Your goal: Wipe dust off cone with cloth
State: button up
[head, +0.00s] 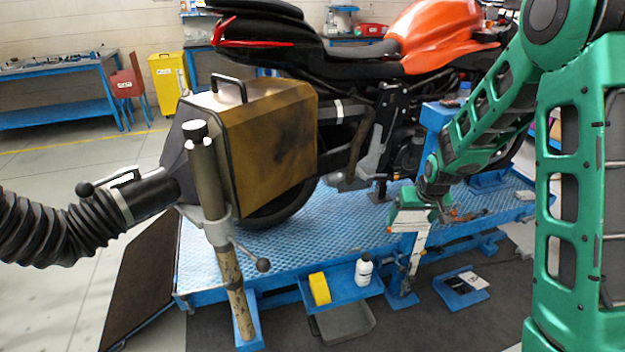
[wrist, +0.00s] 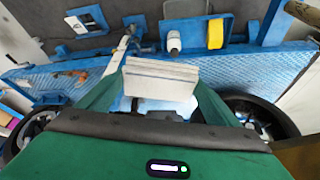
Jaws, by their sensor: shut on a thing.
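The cone (head: 272,145) is a large brown-yellow extraction hood with a dark smudge on its face and a handle on top. It stands at the motorcycle's rear wheel, left of centre in the head view. In the wrist view a brown part, likely the same hood, shows at the lower right edge (wrist: 302,157). My gripper (head: 411,208) points down beside the motorcycle, right of the cone and well apart from it. It is shut on a folded pale cloth (wrist: 160,77), which sits between the green fingers. The fingertips are partly hidden by the cloth.
An orange motorcycle (head: 435,35) stands on a blue lift platform (head: 300,226). A post (head: 209,180) and black hose (head: 50,230) adjoin the cone. A low blue tray (head: 345,289) holds a white bottle (head: 364,269) and yellow block (head: 319,289). Open floor lies left.

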jog(key=shift+w, duration=0.1)
jog(key=shift+m+t+y, duration=0.3)
jog(key=shift+m+y, duration=0.3)
jog(key=shift+m, duration=0.3)
jog(key=w+a, duration=0.1)
jog(key=a, duration=0.1)
jog(key=w+a+f, duration=0.1)
jog(key=w+a, duration=0.1)
jog(key=shift+a, duration=0.15)
jog(key=w+a+r+m+t+y, duration=0.1)
jog(key=a+r+m+t, duration=0.3)
jog(key=a, duration=0.6)
jog(key=w+a+r+m+t+y, duration=0.1)
jog(key=a+r+m+t+y, duration=0.3)
jog(key=a, duration=0.6)
jog(key=shift+w+a+r+t, duration=0.15)
jog(key=shift+w+r+t, duration=0.05)
jog(key=shift+t, duration=1)
jog(key=shift+a+r, duration=0.1)
jog(key=shift+s+a+r+m+y, duration=0.2)
jog(key=shift+a+r+m+y, duration=0.1)
jog(key=shift+r, duration=0.15)
